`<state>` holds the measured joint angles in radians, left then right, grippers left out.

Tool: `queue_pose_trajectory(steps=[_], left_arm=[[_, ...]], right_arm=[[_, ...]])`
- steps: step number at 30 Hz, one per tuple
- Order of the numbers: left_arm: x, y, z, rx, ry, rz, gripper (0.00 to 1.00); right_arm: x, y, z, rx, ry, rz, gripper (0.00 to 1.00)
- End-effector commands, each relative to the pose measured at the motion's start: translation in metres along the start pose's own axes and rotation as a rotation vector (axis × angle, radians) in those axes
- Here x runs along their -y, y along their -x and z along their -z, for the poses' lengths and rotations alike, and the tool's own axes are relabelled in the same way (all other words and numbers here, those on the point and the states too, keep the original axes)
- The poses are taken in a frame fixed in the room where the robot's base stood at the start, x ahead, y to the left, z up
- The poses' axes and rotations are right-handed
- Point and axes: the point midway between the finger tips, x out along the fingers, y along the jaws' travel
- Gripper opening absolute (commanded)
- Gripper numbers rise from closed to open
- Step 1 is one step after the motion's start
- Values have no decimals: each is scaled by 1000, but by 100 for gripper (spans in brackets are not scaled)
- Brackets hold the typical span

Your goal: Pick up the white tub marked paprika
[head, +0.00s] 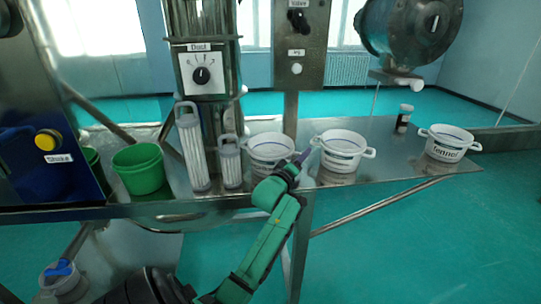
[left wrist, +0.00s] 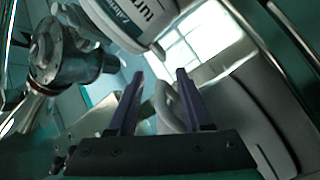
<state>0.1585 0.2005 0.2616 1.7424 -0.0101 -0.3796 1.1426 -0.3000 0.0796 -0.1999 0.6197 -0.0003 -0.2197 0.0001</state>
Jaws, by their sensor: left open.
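No label reading paprika is legible. Two white tubs with small or blurred labels stand side by side on the steel table (head: 395,162): a left one (head: 268,150) and a middle one (head: 343,150). A third white tub (head: 446,145), at the right, reads fennel. My left gripper (head: 303,156) is open between the left and middle tubs. In the left wrist view, a white loop handle (left wrist: 167,106) shows between the open fingers (left wrist: 158,100), with no grip on it. A tub with a label beginning TUR (left wrist: 120,22) is beyond them. My right gripper is not in view.
A green bucket (head: 139,170) and two clear cylinders with handles, one tall (head: 194,150) and one short (head: 230,163), stand left of the tubs. A small dark jar (head: 403,119) is near the back right. Steel machinery with a dial (head: 203,75) rises behind.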

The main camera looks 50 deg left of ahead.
Motion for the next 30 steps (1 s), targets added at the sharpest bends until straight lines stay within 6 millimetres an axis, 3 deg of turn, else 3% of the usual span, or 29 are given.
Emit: queue_pose_trajectory(steps=[3, 10, 14, 30], left_arm=[[-1, -16, 2, -1, -1, 0, 50], [0, -18, 1, -1, -2, 0, 50], [0, -18, 1, -1, -2, 0, 0], [0, -18, 1, -1, -2, -1, 0]], right_arm=[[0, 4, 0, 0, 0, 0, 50], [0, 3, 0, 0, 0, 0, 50], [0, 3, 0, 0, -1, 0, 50], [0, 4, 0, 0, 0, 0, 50]])
